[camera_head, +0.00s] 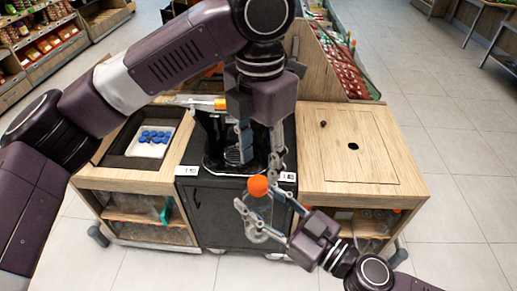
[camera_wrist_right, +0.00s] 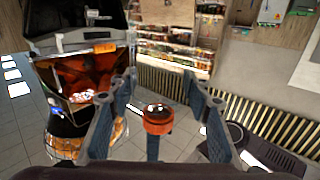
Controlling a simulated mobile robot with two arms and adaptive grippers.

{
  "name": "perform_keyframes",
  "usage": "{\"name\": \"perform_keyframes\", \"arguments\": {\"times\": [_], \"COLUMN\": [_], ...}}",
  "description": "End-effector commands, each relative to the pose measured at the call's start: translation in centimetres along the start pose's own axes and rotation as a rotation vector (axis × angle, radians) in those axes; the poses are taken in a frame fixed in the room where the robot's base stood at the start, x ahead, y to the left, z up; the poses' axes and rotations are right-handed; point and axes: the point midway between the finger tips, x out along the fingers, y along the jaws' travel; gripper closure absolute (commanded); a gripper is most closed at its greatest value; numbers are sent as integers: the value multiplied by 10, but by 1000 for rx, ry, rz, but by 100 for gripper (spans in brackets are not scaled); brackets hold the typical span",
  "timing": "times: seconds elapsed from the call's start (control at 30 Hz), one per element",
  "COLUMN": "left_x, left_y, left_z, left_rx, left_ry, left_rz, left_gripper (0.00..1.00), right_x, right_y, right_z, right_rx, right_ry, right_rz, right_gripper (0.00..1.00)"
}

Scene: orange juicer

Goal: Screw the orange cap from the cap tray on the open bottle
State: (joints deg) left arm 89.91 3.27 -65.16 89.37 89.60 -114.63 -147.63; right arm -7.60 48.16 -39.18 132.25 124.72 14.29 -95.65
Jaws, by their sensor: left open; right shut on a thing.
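A clear bottle (camera_head: 254,218) stands at the front of the middle cabinet, held by my right gripper (camera_head: 258,200), which is shut around its upper part. An orange cap (camera_head: 258,186) sits at the bottle's top; whether it is threaded tight I cannot tell. It also shows in the right wrist view (camera_wrist_right: 157,122), between the fingers. My left gripper (camera_head: 260,164) is open just above the cap, fingers pointing down, apparently not gripping it. The cap tray (camera_head: 139,151) at left is white and holds several blue caps (camera_head: 155,136).
The black middle cabinet (camera_head: 228,205) is behind the bottle. A wooden counter (camera_head: 345,160) with a round hole is at right, mostly clear. The juicer (camera_wrist_right: 85,75) with oranges shows at left in the wrist view. Open floor lies in front.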

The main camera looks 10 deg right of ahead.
Motion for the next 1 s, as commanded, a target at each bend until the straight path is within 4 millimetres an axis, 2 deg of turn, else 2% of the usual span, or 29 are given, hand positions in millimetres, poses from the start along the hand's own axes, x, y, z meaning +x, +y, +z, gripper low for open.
{"name": "perform_keyframes", "arguments": {"times": [1.0], "left_x": [-21], "left_y": [1], "left_z": [-2], "left_rx": [-2027], "left_ry": [-4], "left_rz": [7], "left_gripper": [58], "right_x": [0], "right_y": [0], "right_z": [0], "right_rx": [0], "right_ry": [0], "right_rz": [0], "right_gripper": [100]}}
